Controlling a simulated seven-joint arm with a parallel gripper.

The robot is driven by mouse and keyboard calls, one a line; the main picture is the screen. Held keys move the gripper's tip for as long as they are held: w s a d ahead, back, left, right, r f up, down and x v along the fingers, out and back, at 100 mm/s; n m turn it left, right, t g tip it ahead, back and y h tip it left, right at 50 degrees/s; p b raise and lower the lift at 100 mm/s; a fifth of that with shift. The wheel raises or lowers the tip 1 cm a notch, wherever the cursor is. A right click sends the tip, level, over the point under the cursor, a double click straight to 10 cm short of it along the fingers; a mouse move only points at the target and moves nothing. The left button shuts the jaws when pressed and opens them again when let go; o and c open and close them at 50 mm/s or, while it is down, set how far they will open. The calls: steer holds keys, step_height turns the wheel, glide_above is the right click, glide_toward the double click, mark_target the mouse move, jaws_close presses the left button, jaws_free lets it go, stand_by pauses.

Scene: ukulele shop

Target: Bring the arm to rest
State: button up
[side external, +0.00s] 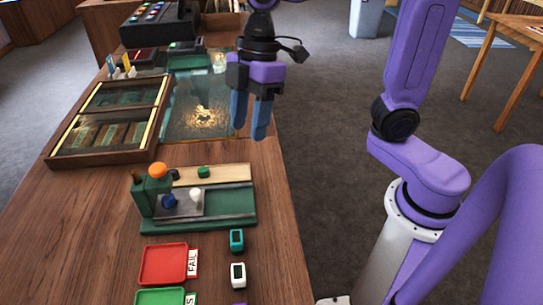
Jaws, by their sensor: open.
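My gripper (250,128) hangs fingers-down in the side external view, with two blue fingers below a purple body. The fingers are slightly apart and nothing shows between them. In the picture it overlaps the right edge of the wooden counter (95,215). It appears raised above the counter, though its exact height cannot be told. No thing is seen touching the fingers.
A green fixture (240,222) with knobs stands mid-counter. In front are a red FAIL tray (163,264), a green tray (160,297), and teal (236,240) and white (238,275) small devices. A wooden display case (110,120) stands left. Open floor lies right.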

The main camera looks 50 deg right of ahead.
steer(key=s+d+f+m+h, duration=0.1)
steer(key=s+d+f, duration=0.3)
steer(key=s+d, duration=0.2)
steer(key=s+d+f+m+h, duration=0.1)
steer(key=s+d+f+m, duration=0.1)
steer(key=s+d, duration=0.4)
steer(key=s+f, duration=0.1)
steer(key=s, duration=0.2)
steer(key=shift+f+m+t+h, duration=0.3)
steer(key=shift+f+h, duration=0.1)
